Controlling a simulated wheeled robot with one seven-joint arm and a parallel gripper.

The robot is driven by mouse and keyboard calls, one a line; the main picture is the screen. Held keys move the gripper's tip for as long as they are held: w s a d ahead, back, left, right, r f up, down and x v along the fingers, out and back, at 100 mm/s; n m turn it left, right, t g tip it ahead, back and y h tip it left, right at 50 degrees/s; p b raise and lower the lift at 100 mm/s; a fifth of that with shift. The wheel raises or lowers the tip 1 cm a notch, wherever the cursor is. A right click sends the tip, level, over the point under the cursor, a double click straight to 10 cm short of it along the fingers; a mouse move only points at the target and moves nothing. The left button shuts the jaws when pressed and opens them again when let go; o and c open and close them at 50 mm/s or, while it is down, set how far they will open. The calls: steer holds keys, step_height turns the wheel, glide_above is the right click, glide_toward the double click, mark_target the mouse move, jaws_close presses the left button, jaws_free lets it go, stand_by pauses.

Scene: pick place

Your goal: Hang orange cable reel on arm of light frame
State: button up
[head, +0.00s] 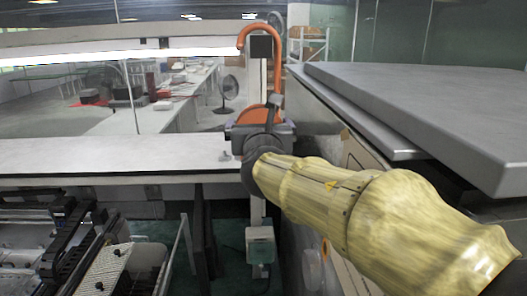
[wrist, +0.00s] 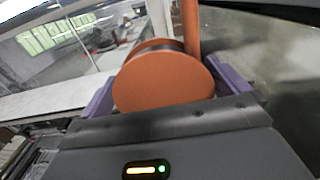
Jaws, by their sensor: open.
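The orange cable reel (wrist: 160,80) fills the middle of the wrist view, its round flat face toward me. It also shows in the head view (head: 255,115), partly hidden behind my gripper (head: 262,132). My gripper is open in the wrist view (wrist: 165,92), with one purple finger on each side of the reel; I cannot tell whether they touch it. An orange curved tube (head: 259,28) hooks over at the top of the light frame's upright (head: 256,85) and runs down behind the reel. I cannot tell whether the reel hangs on anything.
A lit bar (head: 110,55) crosses the upper left. A white ledge (head: 110,155) lies below it. Large grey slabs (head: 415,100) on a cabinet stand close on the right. Machinery (head: 70,250) is at lower left. A fan and tables stand behind.

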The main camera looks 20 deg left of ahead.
steer(key=b+v, duration=0.4)
steer(key=v, duration=1.1)
steer(key=shift+s+r, duration=0.1)
